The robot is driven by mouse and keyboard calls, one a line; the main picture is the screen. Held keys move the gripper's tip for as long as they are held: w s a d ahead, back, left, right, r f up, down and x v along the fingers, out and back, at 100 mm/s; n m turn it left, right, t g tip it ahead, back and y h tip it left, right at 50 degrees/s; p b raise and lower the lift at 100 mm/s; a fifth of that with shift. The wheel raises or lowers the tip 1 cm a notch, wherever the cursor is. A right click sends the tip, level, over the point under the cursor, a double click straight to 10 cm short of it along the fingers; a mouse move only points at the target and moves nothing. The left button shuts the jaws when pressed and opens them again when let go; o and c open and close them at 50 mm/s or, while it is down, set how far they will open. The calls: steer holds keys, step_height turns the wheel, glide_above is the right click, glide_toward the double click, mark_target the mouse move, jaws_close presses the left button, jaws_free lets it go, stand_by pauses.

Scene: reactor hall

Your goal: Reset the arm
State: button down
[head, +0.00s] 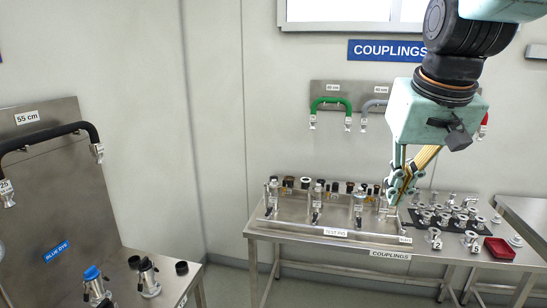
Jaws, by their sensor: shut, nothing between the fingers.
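My gripper (397,196) hangs from the arm at the right of the head view and points down over the couplings table (343,246). Its fingers are together with nothing between them. The fingertips show in front of the right end of the test rig (333,233); whether they touch anything there I cannot tell. My arm hides part of the wall and of the hoses behind it.
Several metal fittings (472,239) stand right of the rig, near a red tray (499,249). A green hose (331,102) hangs on the wall panel. At left, a bench holds a blue-topped fitting (93,275) below a black hose (45,134).

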steer(key=s+a+f+b, duration=0.1)
steer(key=s+f, duration=0.2)
steer(key=s, duration=0.6)
steer(key=s+a+f+b, duration=0.1)
steer(key=s+a+f, duration=0.1)
steer(key=s, duration=0.6)
steer(key=s+a+f+b, duration=0.1)
steer(key=s+f, duration=0.2)
steer(key=s, duration=0.6)
steer(key=shift+s+a+f+n, duration=0.3)
steer(key=shift+s+n, duration=0.05)
steer(key=shift+n, duration=0.05)
